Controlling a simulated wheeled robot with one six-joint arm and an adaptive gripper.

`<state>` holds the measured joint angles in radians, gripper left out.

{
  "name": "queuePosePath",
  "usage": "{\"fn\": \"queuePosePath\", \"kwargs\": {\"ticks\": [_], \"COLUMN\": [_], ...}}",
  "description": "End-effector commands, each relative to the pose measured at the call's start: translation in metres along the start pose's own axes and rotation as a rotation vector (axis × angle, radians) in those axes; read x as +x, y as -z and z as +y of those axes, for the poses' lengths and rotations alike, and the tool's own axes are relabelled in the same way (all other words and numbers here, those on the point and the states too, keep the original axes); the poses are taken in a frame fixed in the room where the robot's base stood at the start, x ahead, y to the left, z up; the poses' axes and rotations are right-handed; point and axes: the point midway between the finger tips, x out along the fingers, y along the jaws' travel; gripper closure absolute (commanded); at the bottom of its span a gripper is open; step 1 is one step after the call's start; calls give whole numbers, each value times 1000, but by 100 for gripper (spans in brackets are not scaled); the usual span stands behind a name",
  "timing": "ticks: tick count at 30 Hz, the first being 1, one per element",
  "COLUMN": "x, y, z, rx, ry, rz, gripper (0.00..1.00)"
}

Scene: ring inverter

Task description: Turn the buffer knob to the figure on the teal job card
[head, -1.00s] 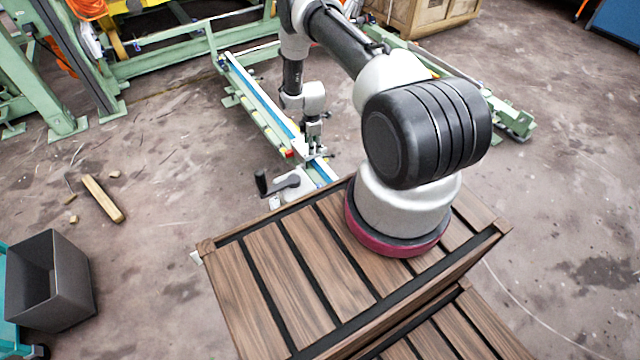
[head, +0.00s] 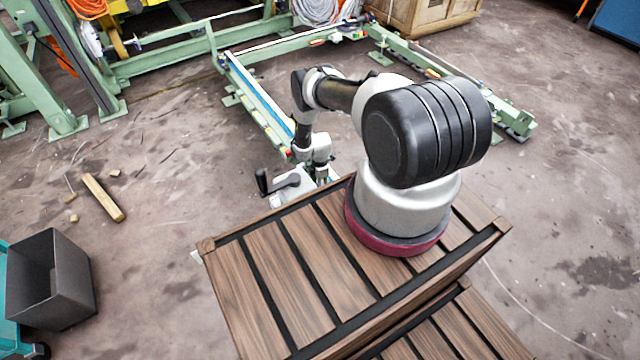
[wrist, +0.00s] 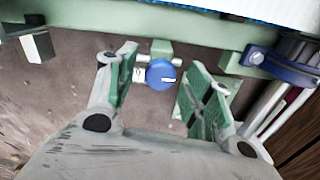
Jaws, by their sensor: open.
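In the wrist view a round blue knob (wrist: 161,74) with a short white mark sits on the green frame, ahead of and between my fingers. My gripper (wrist: 158,85) is open, with a green-padded finger on each side of the knob and apart from it. In the head view my gripper (head: 322,173) is low by the end of the green and blue rail, partly hidden by my arm. The knob cannot be made out there. No teal job card and no figures can be read in these views.
A black crank handle (head: 264,182) on a pale housing stands just left of my gripper. The slatted wooden deck (head: 270,270) lies in front. The green rail frame (head: 262,110) runs behind. A grey bin (head: 70,290) stands at left; a wooden block (head: 103,198) lies on the floor.

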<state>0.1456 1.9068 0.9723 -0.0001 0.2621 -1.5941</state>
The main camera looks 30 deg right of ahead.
Motion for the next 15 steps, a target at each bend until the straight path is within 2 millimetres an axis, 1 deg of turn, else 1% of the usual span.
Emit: {"fn": "queuePosePath", "kwargs": {"ticks": [5, 6, 8, 9, 13, 14, 15], "x": [0, 0, 0, 0, 0, 0, 0], "y": [0, 0, 0, 0, 0, 0, 0], "z": [0, 0, 0, 0, 0, 0, 0], "rx": [0, 0, 0, 0, 0, 0, 0], "ry": [1, 1, 0, 0, 0, 0, 0], "rz": [0, 0, 0, 0, 0, 0, 0], "gripper": [49, 50, 61, 69, 92, 95, 95]}}
